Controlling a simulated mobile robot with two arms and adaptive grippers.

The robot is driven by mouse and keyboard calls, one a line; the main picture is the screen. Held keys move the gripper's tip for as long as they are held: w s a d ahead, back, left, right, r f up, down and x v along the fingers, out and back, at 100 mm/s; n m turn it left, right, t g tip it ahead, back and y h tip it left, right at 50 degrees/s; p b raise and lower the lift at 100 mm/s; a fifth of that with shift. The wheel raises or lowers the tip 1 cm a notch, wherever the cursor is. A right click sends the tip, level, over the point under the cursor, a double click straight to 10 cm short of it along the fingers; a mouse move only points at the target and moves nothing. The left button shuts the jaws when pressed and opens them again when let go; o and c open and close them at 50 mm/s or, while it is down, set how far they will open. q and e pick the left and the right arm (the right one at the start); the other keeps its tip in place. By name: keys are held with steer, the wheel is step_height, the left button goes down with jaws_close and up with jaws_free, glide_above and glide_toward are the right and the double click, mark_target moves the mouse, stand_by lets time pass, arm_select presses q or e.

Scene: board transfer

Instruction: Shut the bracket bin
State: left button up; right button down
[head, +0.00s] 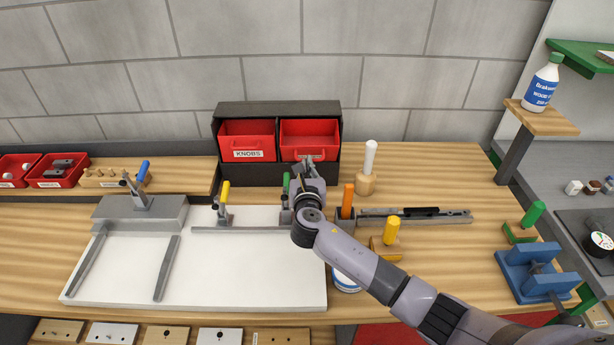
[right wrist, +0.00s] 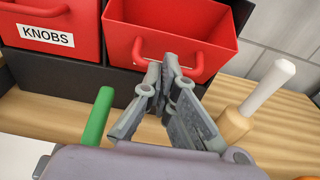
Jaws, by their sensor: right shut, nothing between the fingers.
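A dark cabinet (head: 277,107) at the back of the bench holds two red bins side by side. The left one is the KNOBS bin (head: 248,141). The right one, which I take as the bracket bin (head: 310,134), stands out with its open top and inner walls showing; its label is hidden. In the right wrist view the bracket bin (right wrist: 185,30) has a red loop handle on its front. My right gripper (head: 307,161) is shut and empty, with its tips (right wrist: 165,65) at this handle; I cannot tell whether they touch. My left gripper is not in view.
A green-handled clamp (head: 286,186) stands left of my right gripper, and a white-handled tool (head: 368,168) stands to its right. An orange-handled clamp (head: 347,202) and a metal rail (head: 430,215) are close by. A white board (head: 245,270) lies at front left.

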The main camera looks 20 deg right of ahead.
mark_target(309, 147)
steer(key=shift+w+d+r+p, duration=0.1)
steer(key=shift+w+r+p, duration=0.25)
steer(key=shift+r+p, duration=0.2)
steer(key=shift+w+d+r+p, duration=0.15)
steer(key=shift+w+r+p, duration=0.35)
steer(key=shift+r+p, duration=0.1)
stand_by(0.8)
steer(key=shift+f, duration=0.2)
stand_by(0.3)
